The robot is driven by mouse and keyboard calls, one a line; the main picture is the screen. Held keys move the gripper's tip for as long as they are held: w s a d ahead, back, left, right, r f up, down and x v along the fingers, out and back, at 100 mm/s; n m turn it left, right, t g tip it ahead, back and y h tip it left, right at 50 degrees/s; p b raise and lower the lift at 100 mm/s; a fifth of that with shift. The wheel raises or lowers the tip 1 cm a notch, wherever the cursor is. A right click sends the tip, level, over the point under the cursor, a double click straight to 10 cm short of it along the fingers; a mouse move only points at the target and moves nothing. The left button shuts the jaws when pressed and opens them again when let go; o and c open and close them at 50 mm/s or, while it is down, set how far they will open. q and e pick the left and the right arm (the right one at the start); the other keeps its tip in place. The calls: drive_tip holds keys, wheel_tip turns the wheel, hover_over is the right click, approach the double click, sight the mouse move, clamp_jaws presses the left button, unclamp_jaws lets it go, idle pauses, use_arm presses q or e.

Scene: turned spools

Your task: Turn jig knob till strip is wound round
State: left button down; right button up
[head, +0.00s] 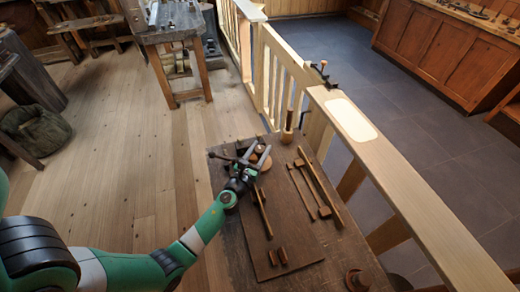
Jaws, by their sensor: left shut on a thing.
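My left gripper (253,161) reaches in from the left over the far left part of a dark wooden board on the workbench (243,247). It is shut on a small part of a wooden jig (262,150), which looks like its knob. The gripper hides most of that part. Light round wooden pieces of the jig show beside the fingertips. I cannot make out a strip or how far it is wound. My right gripper is not in view.
Long thin wooden tools (319,188) lie on the board to the right. A wooden-handled tool (288,127) stands upright at the far edge. A pale railing (405,190) runs along the right side.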

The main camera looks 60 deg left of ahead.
use_arm(q)
drive_tip(key=shift+a+m+t+h, duration=0.1)
drive_tip(key=shift+m+t+h, duration=0.55)
drive_tip(key=shift+h, duration=0.25)
drive_tip(key=shift+m+t+h, duration=0.75)
drive_tip(key=shift+m+h, duration=0.4)
drive_tip(key=shift+h, duration=0.35)
drive_tip(key=m+h+b, duration=0.1)
drive_tip(key=h, duration=0.1)
drive_tip(key=m+t+h+b, duration=0.1)
drive_tip(key=h, duration=0.1)
drive_tip(key=shift+a+f+m, duration=0.1)
drive_tip(key=shift+f+m, duration=0.1)
drive_tip(key=shift+m, duration=0.1)
drive_tip(key=m+h+b, duration=0.3)
drive_tip(key=h+b, duration=0.1)
drive_tip(key=b, duration=0.1)
drive_tip(key=m+h+b, duration=0.2)
drive_tip(key=h+b, duration=0.2)
drive_tip(key=h, duration=0.1)
drive_tip(key=shift+f+m+g+b, duration=0.1)
drive_tip(key=shift+m+g+b, duration=0.2)
drive_tip(key=shift+m+b, duration=0.1)
drive_tip(key=shift+r+m+g+h+b, duration=0.2)
drive_tip(key=shift+m+g+h+b, duration=0.15)
drive_tip(key=shift+h+b, duration=0.3)
drive_tip(key=shift+d, duration=0.2)
drive_tip(key=shift+c, duration=1.5)
unclamp_jaws()
drive_tip(key=shift+r, duration=0.1)
